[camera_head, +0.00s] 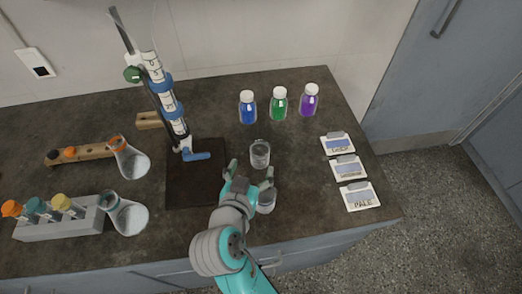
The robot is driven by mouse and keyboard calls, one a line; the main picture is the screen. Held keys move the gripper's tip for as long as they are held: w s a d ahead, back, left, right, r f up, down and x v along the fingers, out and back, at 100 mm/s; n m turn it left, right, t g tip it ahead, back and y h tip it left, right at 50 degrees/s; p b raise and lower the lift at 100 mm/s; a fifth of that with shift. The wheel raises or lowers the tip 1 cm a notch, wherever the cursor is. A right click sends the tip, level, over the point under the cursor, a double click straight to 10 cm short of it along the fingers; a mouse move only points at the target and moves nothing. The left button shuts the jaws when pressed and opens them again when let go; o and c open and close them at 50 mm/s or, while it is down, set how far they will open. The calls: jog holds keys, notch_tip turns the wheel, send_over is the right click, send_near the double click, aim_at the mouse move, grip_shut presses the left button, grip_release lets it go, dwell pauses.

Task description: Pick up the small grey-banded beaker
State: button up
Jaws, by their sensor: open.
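A small clear beaker with greyish markings (260,154) stands upright on the dark bench, right of the burette stand. A second small clear vessel (267,203) stands nearer the front edge, partly hidden by my gripper; I cannot tell its band colour. My gripper (251,172) is open, its two fingers pointing away from me toward the first beaker. The fingertips appear just short of that beaker, one toward each side of it. I cannot tell the gripper's exact height, and nothing shows between the fingers.
The burette stand (195,191) is left of my gripper. Blue (248,110), green (279,105) and purple (309,102) bottles stand behind. Labelled cards (359,196) lie right. Flasks (130,161) and tube racks (58,225) stand left. Bench between beakers and cards is clear.

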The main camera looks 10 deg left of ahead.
aim_at(261, 145)
jog(key=x, duration=0.9)
jog(key=shift+w+d+r, duration=0.1)
jog(key=shift+r, duration=0.1)
jog(key=shift+c, duration=0.3)
jog(key=c, duration=1.2)
